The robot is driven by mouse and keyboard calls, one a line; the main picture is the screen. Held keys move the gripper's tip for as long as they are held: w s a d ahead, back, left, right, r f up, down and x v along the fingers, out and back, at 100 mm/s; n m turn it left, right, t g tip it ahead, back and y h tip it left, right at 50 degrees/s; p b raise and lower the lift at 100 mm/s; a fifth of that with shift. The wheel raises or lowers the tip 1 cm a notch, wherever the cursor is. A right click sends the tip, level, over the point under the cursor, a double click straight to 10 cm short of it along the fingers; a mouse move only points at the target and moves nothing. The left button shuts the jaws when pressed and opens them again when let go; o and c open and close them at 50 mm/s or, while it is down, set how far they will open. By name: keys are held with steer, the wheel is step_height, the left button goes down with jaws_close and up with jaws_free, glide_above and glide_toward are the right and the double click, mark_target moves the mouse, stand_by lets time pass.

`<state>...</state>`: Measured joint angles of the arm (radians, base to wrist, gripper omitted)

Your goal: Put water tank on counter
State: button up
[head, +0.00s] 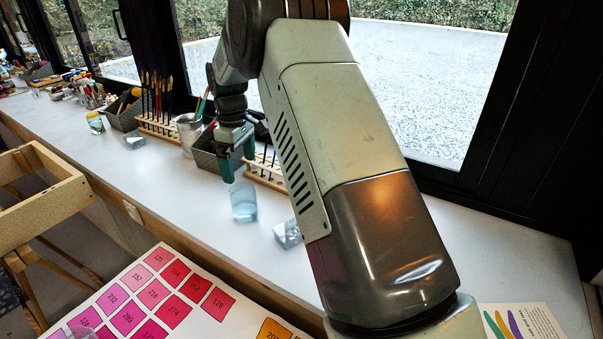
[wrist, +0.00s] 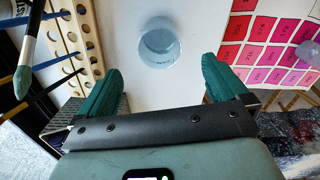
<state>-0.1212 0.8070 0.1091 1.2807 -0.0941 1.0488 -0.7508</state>
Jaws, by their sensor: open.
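The water tank looks like a clear, bluish cup (head: 243,202) standing upright on the white counter (head: 180,175) in the head view. In the wrist view the cup (wrist: 160,43) sits on the white surface, beyond and between my fingertips. My gripper (head: 237,165) is above the cup in the head view, with green fingers pointing down. In the wrist view my gripper (wrist: 160,80) has its two fingers wide apart with nothing between them. The cup and the fingers look apart.
Wooden brush racks (head: 265,170), a metal cup (head: 188,133) and dark baskets line the window side. A clear block (head: 288,233) lies right of the cup, partly behind my arm. A pink colour chart (head: 150,300) is in front. The counter left of the cup is clear.

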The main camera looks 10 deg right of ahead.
steer(key=s+d+r+m+t, duration=0.1)
steer(key=s+d+r+m, duration=0.2)
steer(key=s+r, duration=0.65)
steer(key=s+d+r+m+t, duration=0.2)
steer(key=s+d+r, duration=0.2)
steer(key=s+r, duration=0.55)
steer(key=s+d+m+t, duration=0.2)
steer(key=s+m, duration=0.4)
steer(key=s, duration=1.3)
steer(key=shift+d+r, duration=0.4)
steer(key=shift+d, duration=0.3)
